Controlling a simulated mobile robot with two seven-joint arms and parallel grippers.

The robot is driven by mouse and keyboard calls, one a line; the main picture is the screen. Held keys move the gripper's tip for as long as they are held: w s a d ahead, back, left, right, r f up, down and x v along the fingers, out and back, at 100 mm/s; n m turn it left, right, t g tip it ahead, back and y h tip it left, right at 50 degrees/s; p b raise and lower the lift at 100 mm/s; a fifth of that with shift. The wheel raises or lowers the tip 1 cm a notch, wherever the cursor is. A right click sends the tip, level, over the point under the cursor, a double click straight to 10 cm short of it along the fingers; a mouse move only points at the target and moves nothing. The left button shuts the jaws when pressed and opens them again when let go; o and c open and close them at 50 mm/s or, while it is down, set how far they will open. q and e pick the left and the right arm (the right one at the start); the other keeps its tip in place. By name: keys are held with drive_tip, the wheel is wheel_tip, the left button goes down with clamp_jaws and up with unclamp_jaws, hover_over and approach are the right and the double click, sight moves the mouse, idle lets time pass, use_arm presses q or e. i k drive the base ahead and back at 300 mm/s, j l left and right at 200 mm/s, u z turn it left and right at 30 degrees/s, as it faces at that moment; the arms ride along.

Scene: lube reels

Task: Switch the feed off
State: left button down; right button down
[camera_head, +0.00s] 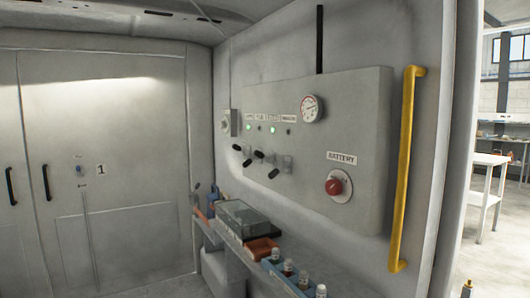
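A grey control panel (350,110) is fixed to the right wall. It carries several black-handled levers, one of them the lower right lever (274,173) and one the upper left lever (237,147). The handles sit at differing heights. Above them is a row of small lamps; a left lamp (249,127) and a middle lamp (272,129) glow green, and others look dark. The small labels (289,119) above the lamps are too small to read, so I cannot tell which lever is the feed. Neither of my grippers is in view.
A pressure gauge (312,109) and a red BATTERY knob (334,187) are on the panel. A yellow grab rail (405,170) stands out at its right. Below, a shelf (345,283) holds a clear-lidded box (242,216), an orange tray (262,249) and several bottles in a blue rack.

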sight(261, 156)
drive_tip(key=i+j+z, duration=0.1)
drive_tip(key=i+z, duration=0.25)
drive_tip(key=i, duration=0.15)
drive_tip(key=i+j+z, duration=0.2)
drive_tip(key=i+z, duration=0.15)
drive_tip(key=i, duration=0.15)
drive_tip(key=i+j+z, duration=0.4)
